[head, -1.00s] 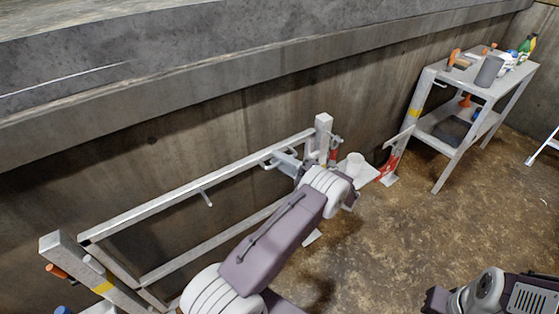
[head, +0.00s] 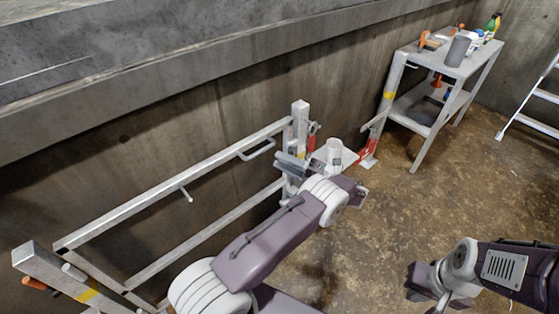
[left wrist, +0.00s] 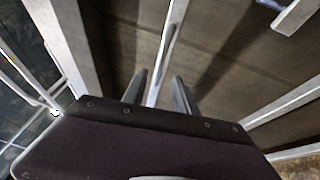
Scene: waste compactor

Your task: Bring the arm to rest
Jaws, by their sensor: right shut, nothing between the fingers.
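A pale metal barred gate (head: 165,200) stands along the concrete wall, with a U-shaped handle (head: 258,150) on its top rail near the post (head: 300,112). My left gripper (head: 284,167) is just right of and below the handle, apart from it, in front of the post. In the left wrist view its two fingers (left wrist: 160,92) stand apart with nothing held; a pale bar (left wrist: 168,50) shows beyond them. My right gripper (head: 414,296) is low at the bottom right, over the floor, shut and empty; its fingertips are hard to make out.
A metal shelf cart (head: 437,60) with bottles and tools stands at the back right. A white ladder (head: 535,124) is at the right edge. A red-and-white bracket (head: 369,152) is beside the gate post. The brown floor (head: 350,235) between my arms is clear.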

